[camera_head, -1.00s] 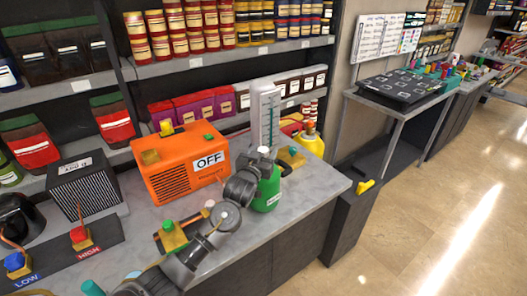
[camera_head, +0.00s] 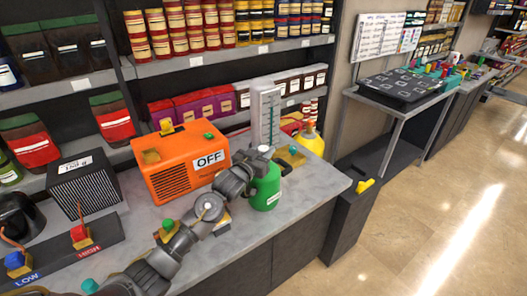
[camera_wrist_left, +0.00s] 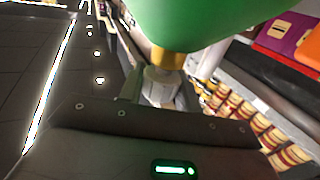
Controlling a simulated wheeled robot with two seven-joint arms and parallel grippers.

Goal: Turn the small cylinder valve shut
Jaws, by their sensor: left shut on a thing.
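The small green cylinder (camera_head: 266,188) stands upright near the right end of the grey counter. In the left wrist view its green body (camera_wrist_left: 185,25) fills the top, with a brass collar (camera_wrist_left: 168,60) and a pale valve knob (camera_wrist_left: 160,88) below it. My left gripper (camera_head: 258,155) is at the top of the cylinder. In the wrist view, its fingers (camera_wrist_left: 160,95) are shut on the valve knob. The fingers partly hide the knob, and I cannot tell how far it is turned. My right gripper is not in view.
An orange pump (camera_head: 180,160) marked OFF stands behind my left arm. A gauge panel (camera_head: 265,115) and a yellow cylinder (camera_head: 311,138) stand behind the green cylinder. A box with red and blue valves (camera_head: 60,255) is at the left. The floor at right is clear.

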